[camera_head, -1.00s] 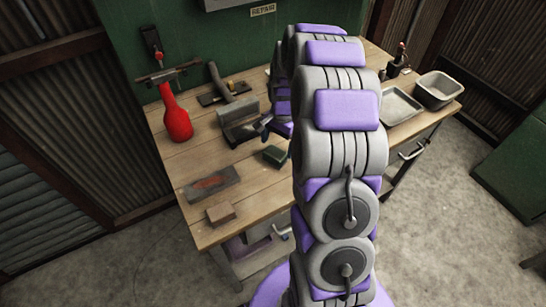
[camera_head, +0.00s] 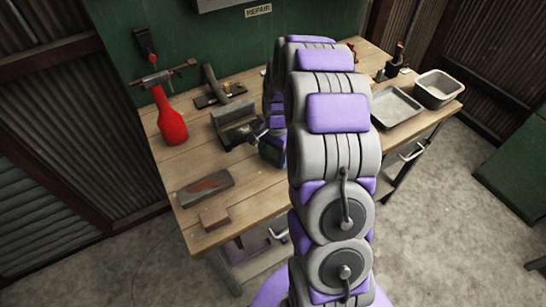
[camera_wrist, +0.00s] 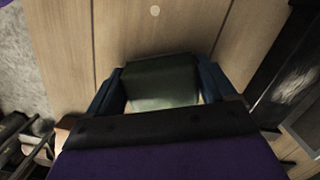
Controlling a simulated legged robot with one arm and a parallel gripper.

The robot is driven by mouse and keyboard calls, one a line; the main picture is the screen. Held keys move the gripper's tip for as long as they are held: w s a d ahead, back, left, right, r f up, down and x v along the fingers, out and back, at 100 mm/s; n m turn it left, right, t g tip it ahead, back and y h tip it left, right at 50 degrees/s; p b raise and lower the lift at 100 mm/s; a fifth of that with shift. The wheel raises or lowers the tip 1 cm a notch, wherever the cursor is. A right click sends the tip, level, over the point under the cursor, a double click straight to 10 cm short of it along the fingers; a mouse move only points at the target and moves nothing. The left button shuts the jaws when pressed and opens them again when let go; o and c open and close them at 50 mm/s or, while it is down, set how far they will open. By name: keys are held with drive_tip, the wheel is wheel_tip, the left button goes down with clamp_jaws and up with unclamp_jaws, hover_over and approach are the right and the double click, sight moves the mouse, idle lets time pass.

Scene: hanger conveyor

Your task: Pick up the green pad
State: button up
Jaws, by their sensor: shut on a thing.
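The green pad (camera_wrist: 160,82) is a dark green block seen in the wrist view, between the two blue fingers of my gripper (camera_wrist: 162,90). The fingers are shut on its left and right sides. In the head view my gripper (camera_head: 270,149) is beside the arm, over the middle of the workbench, and the pad is mostly hidden there by the gripper and arm. I cannot tell whether the pad touches the bench top.
The wooden workbench (camera_head: 255,189) carries a red bottle (camera_head: 171,118), a hammer (camera_head: 214,84), a grey metal block (camera_head: 235,117), a whetstone (camera_head: 205,188) and a small brown block (camera_head: 214,217). Metal trays (camera_head: 397,106) stand at the right. The front middle is clear.

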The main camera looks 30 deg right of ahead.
sight(271, 154)
drive_tip(key=shift+a, duration=0.2)
drive_tip(key=shift+c, duration=0.7)
drive_tip(key=shift+a, duration=0.6)
drive_tip(key=shift+d+r, duration=0.1)
drive_tip(key=shift+r, duration=0.5)
drive_tip(key=r, duration=0.1)
drive_tip(key=d+r+p, duration=0.1)
drive_tip(key=shift+r, duration=0.3)
drive_tip(key=s+p, duration=0.1)
drive_tip(key=s, duration=0.4)
drive_tip(key=s+p, duration=0.1)
drive_tip(key=s, duration=0.3)
drive_tip(key=s+r+p, duration=0.1)
drive_tip(key=s, duration=0.4)
drive_tip(key=shift+s+d+r, duration=0.1)
drive_tip(key=shift+s+d, duration=0.05)
drive_tip(key=shift+s, duration=0.2)
drive_tip(key=shift+s+a, duration=0.2)
drive_tip(key=shift+s, duration=0.5)
